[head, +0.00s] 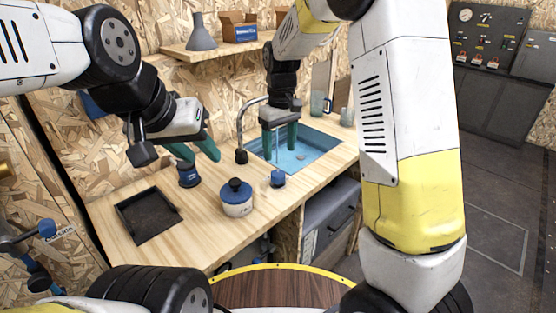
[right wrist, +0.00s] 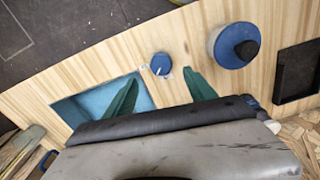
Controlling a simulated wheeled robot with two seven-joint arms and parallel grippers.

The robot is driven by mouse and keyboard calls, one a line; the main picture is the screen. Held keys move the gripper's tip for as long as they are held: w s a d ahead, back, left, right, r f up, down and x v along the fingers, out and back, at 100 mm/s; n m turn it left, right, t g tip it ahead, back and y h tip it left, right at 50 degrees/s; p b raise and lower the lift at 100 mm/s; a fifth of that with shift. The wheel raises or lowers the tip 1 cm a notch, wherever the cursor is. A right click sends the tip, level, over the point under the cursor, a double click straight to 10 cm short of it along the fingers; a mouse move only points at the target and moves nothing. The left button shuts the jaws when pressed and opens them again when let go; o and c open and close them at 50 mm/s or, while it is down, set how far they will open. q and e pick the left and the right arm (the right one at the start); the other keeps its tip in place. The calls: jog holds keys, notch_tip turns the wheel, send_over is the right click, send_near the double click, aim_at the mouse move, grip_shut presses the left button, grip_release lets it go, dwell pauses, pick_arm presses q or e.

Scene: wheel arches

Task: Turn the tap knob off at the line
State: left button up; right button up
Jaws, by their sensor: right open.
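A small blue knob (head: 278,179) stands on the wooden counter just in front of the sink (head: 318,158). In the right wrist view the round knob (right wrist: 161,64) shows a small pale mark near its rim; I cannot tell exactly how it lines up with any line on the counter. A curved tap spout (head: 242,125) rises behind the sink. My right gripper (head: 280,142) is open and points down over the sink, behind and above the knob, not touching it. My left gripper (head: 204,158) is open and empty above the counter's left part.
A white pot with a blue lid (head: 237,205) stands left of the knob. A dark blue object (head: 188,175) is below my left gripper. A shelf (head: 210,50) with a grey funnel (head: 201,34) hangs behind.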

aim_at(278, 173)
jog(key=shift+w+a+f, duration=0.2)
jog(key=shift+a+f, duration=0.05)
jog(key=shift+f, duration=0.4)
notch_tip(278, 173, down, 7)
jog(key=shift+f, duration=0.15)
jog(key=c, duration=1.4)
